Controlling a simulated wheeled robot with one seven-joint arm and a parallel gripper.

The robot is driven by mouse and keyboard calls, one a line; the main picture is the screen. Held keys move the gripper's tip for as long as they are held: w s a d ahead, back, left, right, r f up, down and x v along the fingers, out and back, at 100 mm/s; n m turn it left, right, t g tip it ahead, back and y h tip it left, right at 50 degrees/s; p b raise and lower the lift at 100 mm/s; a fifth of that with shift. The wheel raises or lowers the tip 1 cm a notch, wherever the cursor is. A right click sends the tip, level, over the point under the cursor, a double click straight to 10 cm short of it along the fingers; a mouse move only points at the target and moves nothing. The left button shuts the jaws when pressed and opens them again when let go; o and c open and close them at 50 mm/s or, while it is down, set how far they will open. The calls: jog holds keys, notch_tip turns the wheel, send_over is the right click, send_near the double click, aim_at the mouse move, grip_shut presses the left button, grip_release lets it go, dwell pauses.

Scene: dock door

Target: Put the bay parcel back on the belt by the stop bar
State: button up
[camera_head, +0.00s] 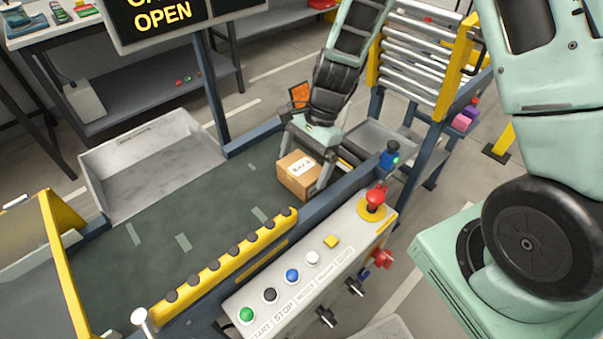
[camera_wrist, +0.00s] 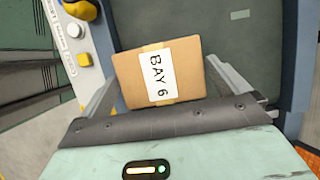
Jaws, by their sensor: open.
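The bay parcel (camera_head: 297,176) is a brown cardboard box near the right end of the dark green belt (camera_head: 195,195), and it appears to rest on it. In the wrist view the parcel (camera_wrist: 190,62) shows a white label reading BAY 6. My gripper (camera_head: 304,170) is over the parcel with its fingers open. In the wrist view the fingers of my gripper (camera_wrist: 162,88) stand on either side of the box, with a gap on the right. I cannot tell which part is the stop bar.
A yellow rail with black rollers (camera_head: 225,262) runs along the belt's near side, beside a control panel (camera_head: 300,270) with coloured buttons and a red knob (camera_head: 376,197). A grey tray (camera_head: 150,165) stands at the far side. A roller rack (camera_head: 420,50) stands behind right.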

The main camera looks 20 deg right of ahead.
jog(key=shift+x, duration=0.9)
jog(key=shift+c, duration=0.3)
jog(key=c, duration=0.9)
jog(key=shift+o, duration=0.2)
jog(key=shift+r, duration=0.1)
